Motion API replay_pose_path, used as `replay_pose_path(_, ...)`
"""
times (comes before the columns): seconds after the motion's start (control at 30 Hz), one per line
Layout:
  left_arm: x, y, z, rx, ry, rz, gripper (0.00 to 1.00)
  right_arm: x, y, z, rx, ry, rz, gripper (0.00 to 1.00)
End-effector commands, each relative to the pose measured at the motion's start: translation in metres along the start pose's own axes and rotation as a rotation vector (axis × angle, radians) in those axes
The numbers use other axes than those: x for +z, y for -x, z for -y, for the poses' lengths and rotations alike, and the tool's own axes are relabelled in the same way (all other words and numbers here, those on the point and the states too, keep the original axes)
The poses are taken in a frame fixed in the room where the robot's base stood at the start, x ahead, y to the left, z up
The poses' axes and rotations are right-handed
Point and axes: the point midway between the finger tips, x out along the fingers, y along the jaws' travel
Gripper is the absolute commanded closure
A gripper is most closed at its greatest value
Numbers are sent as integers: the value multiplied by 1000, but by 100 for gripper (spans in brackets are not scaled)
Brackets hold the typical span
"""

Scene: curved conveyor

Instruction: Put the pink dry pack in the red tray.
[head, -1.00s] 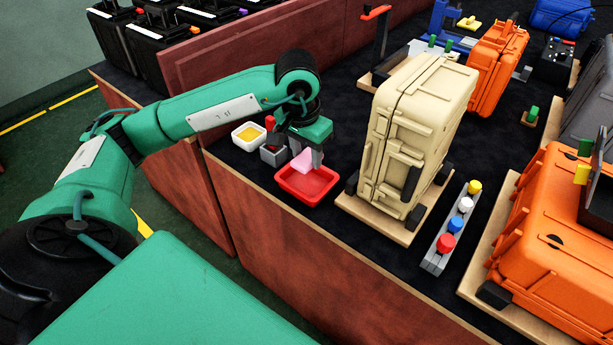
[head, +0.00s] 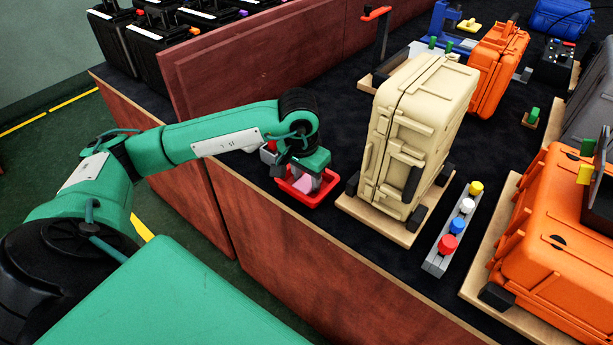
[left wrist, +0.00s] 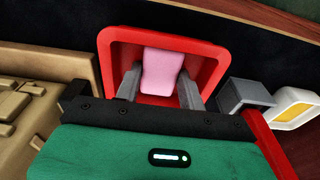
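The pink dry pack (head: 303,184) is down inside the red tray (head: 318,201), tilted, between the fingers of my left gripper (head: 302,177). In the left wrist view the pack (left wrist: 163,72) lies over the tray floor, with the red tray's rim (left wrist: 165,34) around it. The left gripper's grey fingertips (left wrist: 161,78) meet the pack's two sides, so the gripper looks shut on it. Whether the pack touches the tray floor is hard to tell. My right gripper is in neither view.
A beige case (head: 415,140) on a wooden board stands just right of the tray. A grey holder (left wrist: 245,95) and a white bin with yellow inside (left wrist: 295,108) are on the tray's other side. The table's front edge is close to the tray.

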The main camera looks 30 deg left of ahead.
Motion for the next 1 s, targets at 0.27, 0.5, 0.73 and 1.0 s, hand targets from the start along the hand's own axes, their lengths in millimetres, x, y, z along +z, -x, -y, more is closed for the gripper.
replay_pose_path(0.27,0,0,0,0,0,0,38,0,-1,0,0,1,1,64)
replay_pose_path(0.5,-1,5,0,0,0,0,38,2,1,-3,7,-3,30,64)
replay_pose_path(0.73,-2,49,0,-1,0,-6,38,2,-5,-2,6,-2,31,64)
replay_pose_path(1.0,-1,103,0,0,-1,-3,38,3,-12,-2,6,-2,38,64)
